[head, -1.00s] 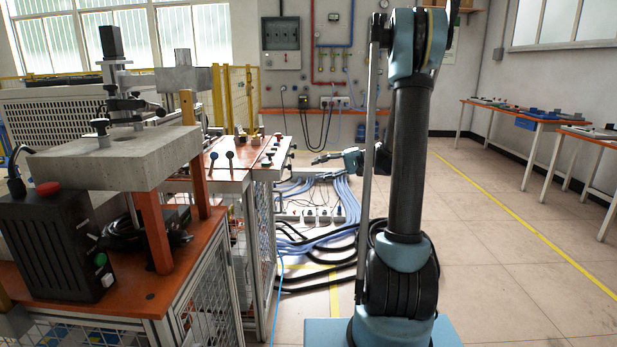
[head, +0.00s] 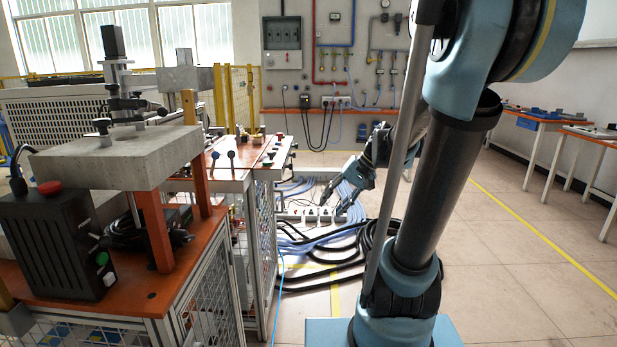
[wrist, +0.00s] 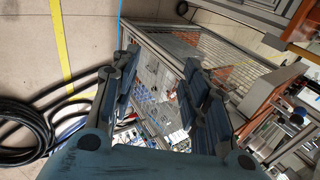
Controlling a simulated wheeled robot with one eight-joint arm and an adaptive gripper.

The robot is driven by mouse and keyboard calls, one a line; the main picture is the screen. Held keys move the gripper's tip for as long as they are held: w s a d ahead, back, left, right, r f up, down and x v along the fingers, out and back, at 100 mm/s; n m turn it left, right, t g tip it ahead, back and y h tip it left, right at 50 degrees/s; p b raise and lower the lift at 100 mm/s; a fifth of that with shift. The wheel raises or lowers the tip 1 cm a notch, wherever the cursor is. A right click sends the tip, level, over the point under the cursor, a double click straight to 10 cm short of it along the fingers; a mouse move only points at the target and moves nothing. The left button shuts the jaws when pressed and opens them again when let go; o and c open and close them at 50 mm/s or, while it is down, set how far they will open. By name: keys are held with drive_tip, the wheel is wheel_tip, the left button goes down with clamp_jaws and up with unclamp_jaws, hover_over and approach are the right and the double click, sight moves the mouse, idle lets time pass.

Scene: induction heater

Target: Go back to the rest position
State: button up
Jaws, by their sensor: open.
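My gripper (head: 333,203) shows in the head view past my leaning arm. It points down and to the left, over the floor with the cables, right of the workbench. In the wrist view my gripper (wrist: 161,62) has its two fingers spread apart with nothing held between them. Behind the fingers is the mesh side of a workbench frame (wrist: 170,27), apart from the fingertips as far as I can tell. The induction heater itself I cannot single out with certainty.
The orange-topped bench (head: 130,290) carries a black box (head: 55,245) with a red button and a grey block (head: 120,155) on orange legs. A lever panel (head: 235,172) stands behind. Thick black hoses (head: 325,270) lie on the floor. The floor at right is clear.

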drive_tip(key=s+d+f+h, duration=0.3)
drive_tip(key=s+d+f, duration=0.1)
drive_tip(key=s, duration=0.3)
drive_tip(key=s+d+f+n+t+h, duration=0.1)
drive_tip(key=s+d+f+h, duration=0.2)
drive_tip(key=s+d, duration=0.4)
drive_tip(key=shift+s+f+h, duration=0.3)
drive_tip(key=shift+f+h, duration=0.1)
drive_tip(key=shift+f, duration=0.35)
drive_tip(key=shift+w+f, duration=0.2)
drive_tip(key=shift+w, duration=0.25)
